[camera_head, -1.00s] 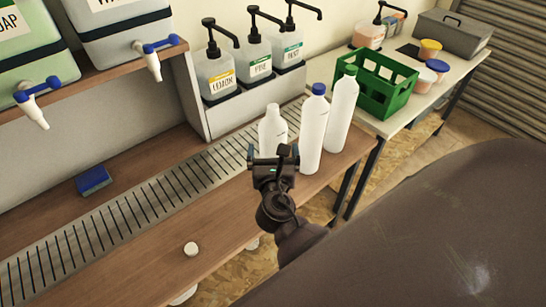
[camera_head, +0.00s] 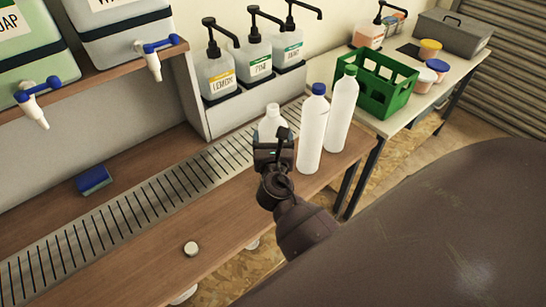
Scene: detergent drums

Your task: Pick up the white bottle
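A white bottle without a cap (camera_head: 271,121) stands upright near the right end of the wooden counter. My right gripper (camera_head: 272,142) is at this bottle on the near side and covers its lower part. Its fingers are at the bottle's sides or just before them; I cannot tell whether they touch it or have shut. A taller white bottle with a blue cap (camera_head: 312,132) stands just right of the gripper. Another tall white bottle with a green cap (camera_head: 341,112) stands behind it to the right. My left gripper is not in view.
A round white cap (camera_head: 191,248) lies on the counter (camera_head: 150,258). A slotted drain grate (camera_head: 130,222) and a blue sponge (camera_head: 94,180) lie farther left. Pump bottles (camera_head: 258,70) stand on a raised ledge behind. A green crate (camera_head: 388,102) is on the side table.

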